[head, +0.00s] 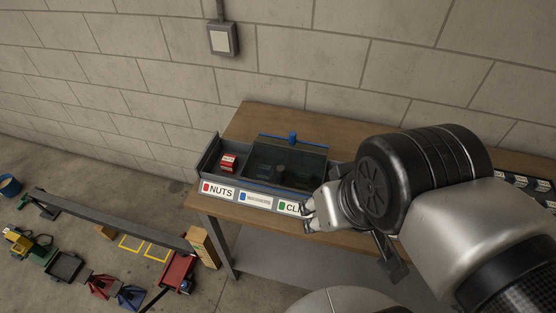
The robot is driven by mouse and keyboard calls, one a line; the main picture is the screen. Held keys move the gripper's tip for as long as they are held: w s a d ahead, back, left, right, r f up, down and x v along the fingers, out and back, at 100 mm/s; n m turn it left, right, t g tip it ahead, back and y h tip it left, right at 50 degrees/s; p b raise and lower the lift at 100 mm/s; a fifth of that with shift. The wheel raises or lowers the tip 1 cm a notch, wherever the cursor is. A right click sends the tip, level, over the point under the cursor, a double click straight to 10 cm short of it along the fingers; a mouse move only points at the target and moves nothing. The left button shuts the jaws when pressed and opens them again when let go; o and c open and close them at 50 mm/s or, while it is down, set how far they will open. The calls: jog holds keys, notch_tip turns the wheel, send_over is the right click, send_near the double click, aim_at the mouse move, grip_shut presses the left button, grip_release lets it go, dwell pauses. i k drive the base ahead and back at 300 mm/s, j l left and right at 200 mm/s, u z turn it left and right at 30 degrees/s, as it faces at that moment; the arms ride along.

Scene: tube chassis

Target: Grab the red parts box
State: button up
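The red parts box (229,161) is small, with pale marking on its side. It sits in the left compartment of a dark grey bin (206,157) on the wooden table, behind the label "NUTS". My arm comes in from the right and covers the bin's right end. The fingertips are small and partly overlapped here, so their opening is unclear. I see nothing held between them.
A dark see-through panel with a blue knob (292,138) covers the bin's middle and right part. The left compartment looks uncovered. The table (250,118) stands against a block wall with a grey switch box (222,39). Frames, a beam and coloured parts lie on the floor at left.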

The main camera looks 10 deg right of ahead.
aim_at(228, 162)
jog(key=i+j+z, duration=0.45)
jog(key=j, duration=0.2)
jog(key=j+z, duration=0.2)
jog(key=j, duration=0.15)
jog(key=i+j+z, duration=0.2)
jog(key=j, duration=0.2)
